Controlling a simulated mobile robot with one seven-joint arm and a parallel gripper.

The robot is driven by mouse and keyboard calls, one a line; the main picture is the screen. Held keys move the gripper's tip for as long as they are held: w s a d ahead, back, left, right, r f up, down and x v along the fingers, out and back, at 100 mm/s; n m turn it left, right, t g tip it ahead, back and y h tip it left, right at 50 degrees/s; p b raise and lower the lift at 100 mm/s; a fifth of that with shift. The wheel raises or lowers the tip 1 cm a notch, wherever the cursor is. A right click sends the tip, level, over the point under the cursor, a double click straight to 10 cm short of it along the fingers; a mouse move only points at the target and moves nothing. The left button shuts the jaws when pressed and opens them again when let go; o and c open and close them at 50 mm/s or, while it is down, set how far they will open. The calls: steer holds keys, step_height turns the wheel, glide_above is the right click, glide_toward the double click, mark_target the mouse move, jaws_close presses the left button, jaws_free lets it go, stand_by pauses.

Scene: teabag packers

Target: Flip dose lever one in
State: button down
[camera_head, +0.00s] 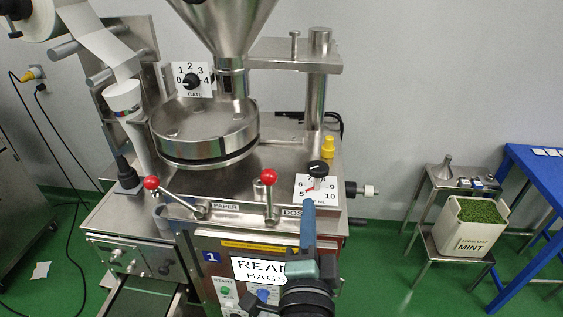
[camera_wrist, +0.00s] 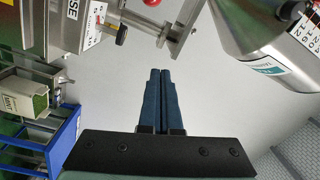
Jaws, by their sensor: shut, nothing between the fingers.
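The dose lever (camera_head: 269,192) is a metal rod with a red ball on top. It stands nearly upright on the front edge of machine one, beside the partly hidden DOSE label (camera_head: 290,212). My gripper (camera_head: 308,205) is to the right of the lever in the head view, with its blue fingers pointing up and a gap to the red ball. In the wrist view my gripper (camera_wrist: 160,72) is shut and empty, with its fingers side by side. I see no contact with the lever.
The paper lever (camera_head: 175,195), also red-balled, leans left. A numbered dial (camera_head: 317,170) with a black knob sits just behind my fingers. The steel hopper (camera_head: 222,20) and round drum (camera_head: 205,130) rise behind. A mint bin (camera_head: 468,225) stands on a side shelf at right.

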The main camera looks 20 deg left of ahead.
steer(key=f, duration=0.2)
steer(key=a+f+m, duration=0.1)
steer(key=shift+s+g, duration=0.3)
steer(key=shift+g, duration=0.1)
steer(key=shift+w, duration=0.1)
steer(key=p, duration=0.6)
glide_above(270, 198)
steer(key=s+d, duration=0.2)
steer(key=d, duration=0.2)
steer(key=shift+w+a+f, duration=0.15)
steer(key=shift+w+f, duration=0.05)
steer(key=shift+f, duration=0.2)
steer(key=shift+s+a, duration=0.1)
steer(key=shift+a, duration=0.05)
